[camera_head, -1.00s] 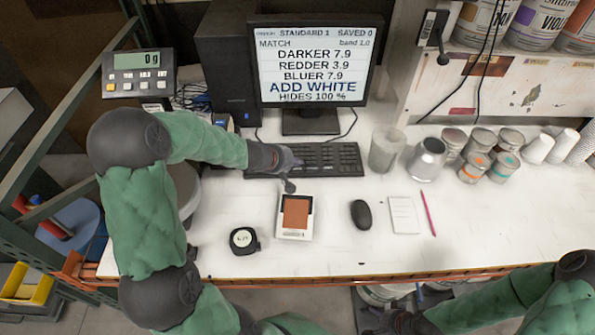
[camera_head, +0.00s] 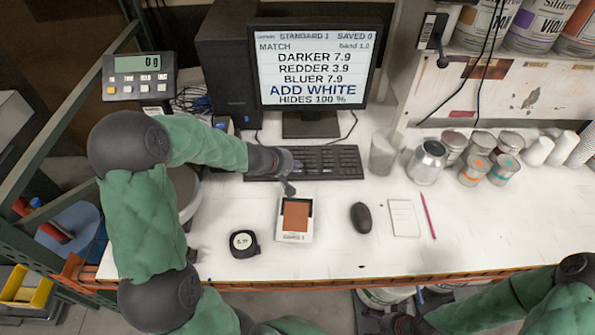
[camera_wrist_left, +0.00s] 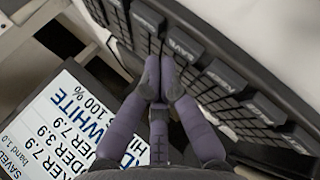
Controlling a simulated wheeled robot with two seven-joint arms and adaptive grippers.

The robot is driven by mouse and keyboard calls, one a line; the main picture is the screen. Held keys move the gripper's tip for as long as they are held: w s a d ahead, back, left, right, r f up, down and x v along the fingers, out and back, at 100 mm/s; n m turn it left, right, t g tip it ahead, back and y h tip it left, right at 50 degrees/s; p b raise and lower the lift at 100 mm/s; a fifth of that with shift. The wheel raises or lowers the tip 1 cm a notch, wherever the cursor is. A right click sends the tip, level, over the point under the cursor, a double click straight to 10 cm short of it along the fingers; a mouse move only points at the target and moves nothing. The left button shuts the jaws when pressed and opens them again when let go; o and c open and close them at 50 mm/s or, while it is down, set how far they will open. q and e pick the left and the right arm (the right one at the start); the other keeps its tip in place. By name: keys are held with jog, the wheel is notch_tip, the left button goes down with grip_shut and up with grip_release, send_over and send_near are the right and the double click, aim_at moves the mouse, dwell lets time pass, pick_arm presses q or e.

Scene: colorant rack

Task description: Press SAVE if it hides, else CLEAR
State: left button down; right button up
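The monitor (camera_head: 312,65) reads STANDARD 1, SAVED 0, DARKER 7.9, REDDER 3.9, BLUER 7.9, ADD WHITE and HIDES 100 %. The black keyboard (camera_head: 330,162) lies below it. My left gripper (camera_head: 291,187) is at the keyboard's left part, near its front edge. In the left wrist view its purple-grey fingers (camera_wrist_left: 160,82) are together and empty, in front of the keys. A key labelled SAVE (camera_wrist_left: 184,45) lies just beyond the fingertips; contact cannot be told. The other key labels are hard to read. My right gripper (camera_head: 398,324) is dark and partly hidden at the bottom edge.
A sample card (camera_head: 295,216) with a brown patch, a round black gauge (camera_head: 243,243), a mouse (camera_head: 361,217), a notepad (camera_head: 404,217) and a pink pencil (camera_head: 428,215) lie in front. Cans and cups stand at right. A scale display (camera_head: 138,76) reads 0 g.

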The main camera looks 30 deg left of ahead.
aim_at(296, 172)
dwell(0.4)
pick_arm(q)
jog(key=shift+f+b, duration=0.4)
jog(key=shift+b, duration=0.2)
jog(key=shift+f+b, duration=0.35)
jog(key=shift+b, duration=0.1)
dwell(0.5)
jog(key=shift+r, duration=0.15)
dwell(0.3)
jog(key=shift+r+p, duration=0.6)
jog(key=shift+r, duration=0.05)
jog(key=shift+r+p, duration=2.05)
jog(key=shift+r, duration=0.4)
jog(key=shift+r, duration=0.1)
